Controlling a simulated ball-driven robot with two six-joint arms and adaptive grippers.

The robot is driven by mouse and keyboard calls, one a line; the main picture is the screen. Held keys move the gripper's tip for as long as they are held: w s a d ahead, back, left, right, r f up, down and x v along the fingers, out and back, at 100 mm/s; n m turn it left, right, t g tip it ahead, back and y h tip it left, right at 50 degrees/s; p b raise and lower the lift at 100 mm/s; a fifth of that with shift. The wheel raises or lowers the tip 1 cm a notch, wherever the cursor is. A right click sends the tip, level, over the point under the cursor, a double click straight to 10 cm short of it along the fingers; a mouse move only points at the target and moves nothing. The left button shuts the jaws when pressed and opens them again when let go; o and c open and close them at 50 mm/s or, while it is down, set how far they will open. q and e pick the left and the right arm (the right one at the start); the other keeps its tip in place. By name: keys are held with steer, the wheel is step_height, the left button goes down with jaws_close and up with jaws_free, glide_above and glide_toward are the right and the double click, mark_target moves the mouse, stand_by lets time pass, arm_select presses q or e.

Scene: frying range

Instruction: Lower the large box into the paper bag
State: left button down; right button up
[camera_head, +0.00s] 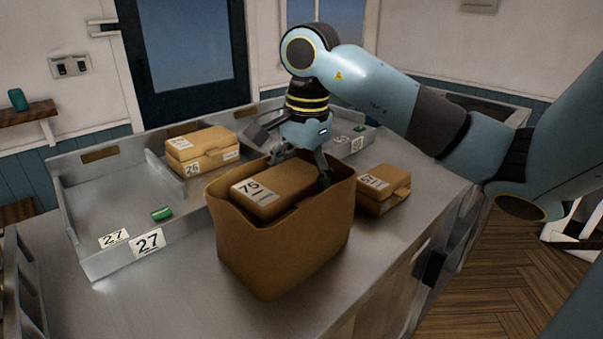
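The large box (275,190), brown with a label reading 75, is in the mouth of the open brown paper bag (275,250). Its top is near rim level and its lower part is hidden by the bag's front wall. The bag stands upright on the steel counter. My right gripper (304,172) comes down over the far end of the box, with one finger on each side, and appears closed on it. The fingertip contact is partly hidden. My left gripper is not in view.
A smaller box (383,188) stands close to the bag's right side. A box labelled 26 (202,150) sits in the metal tray (118,262) behind left, with a green item (162,214). The counter in front of the bag is clear.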

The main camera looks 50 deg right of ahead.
stand_by(0.4)
steer(key=o, duration=1.2)
steer(key=shift+c, duration=0.2)
step_height(320, 180, up, 6)
steer(key=p, duration=0.2)
steer(key=shift+p, duration=0.4)
step_height(320, 180, up, 10)
steer(key=p, duration=1)
